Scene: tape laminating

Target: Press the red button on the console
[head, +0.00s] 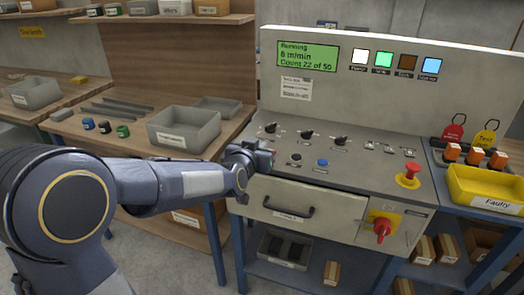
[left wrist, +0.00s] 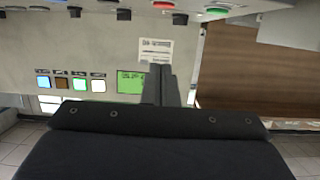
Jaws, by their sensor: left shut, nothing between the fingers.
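The console (head: 345,190) stands at the centre right with a sloped panel of knobs and buttons. A red button (left wrist: 163,6) shows at the top edge of the left wrist view, in line with my fingers and apart from them in the picture. A green button (left wrist: 218,9) is beside it. In the head view my gripper largely covers that button area. My left gripper (head: 262,153) is shut and empty at the panel's left end; its fingers also show in the left wrist view (left wrist: 162,72). I cannot tell whether it touches anything. My right gripper is out of view.
A blue button (head: 322,162) and a black one (head: 295,158) sit right of my gripper. A red mushroom button (head: 409,172) and a red rotary switch (head: 382,229) are farther right. A grey bin (head: 185,132) stands left; a yellow "Faulty" bin (head: 490,184) stands right.

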